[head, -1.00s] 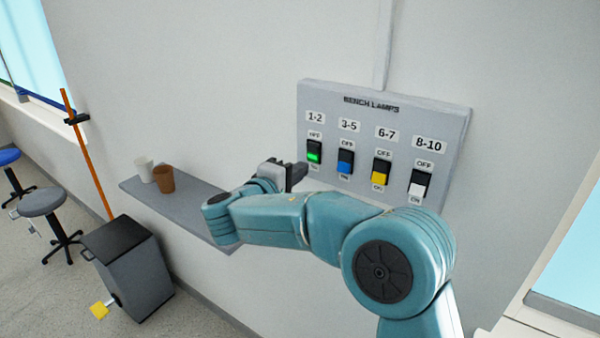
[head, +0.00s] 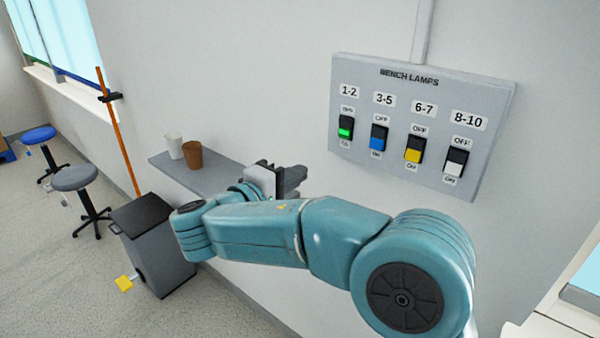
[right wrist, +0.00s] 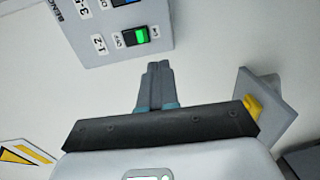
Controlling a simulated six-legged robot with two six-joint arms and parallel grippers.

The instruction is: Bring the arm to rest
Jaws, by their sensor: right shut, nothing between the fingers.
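My right arm reaches in from the lower right of the head view. Its gripper (head: 292,177) is shut and empty, left of and below the switch panel (head: 497,105) and apart from it. In the right wrist view the shut fingers (right wrist: 157,85) point towards the wall just below the panel. The panel is labelled BENCH LAMPS. Its 1-2 switch (head: 345,128) is lit green. The 3-5 switch (head: 378,137) is blue, the 6-7 switch (head: 414,150) yellow and the 8-10 switch (head: 455,162) white. My left gripper is not in view.
A grey wall shelf (head: 216,177) behind my gripper holds a white cup (head: 173,146) and a brown cup (head: 193,155). A grey bin (head: 160,262), an orange pole (head: 119,135) and two stools (head: 75,178) stand at left. A window sill (head: 560,325) is at right.

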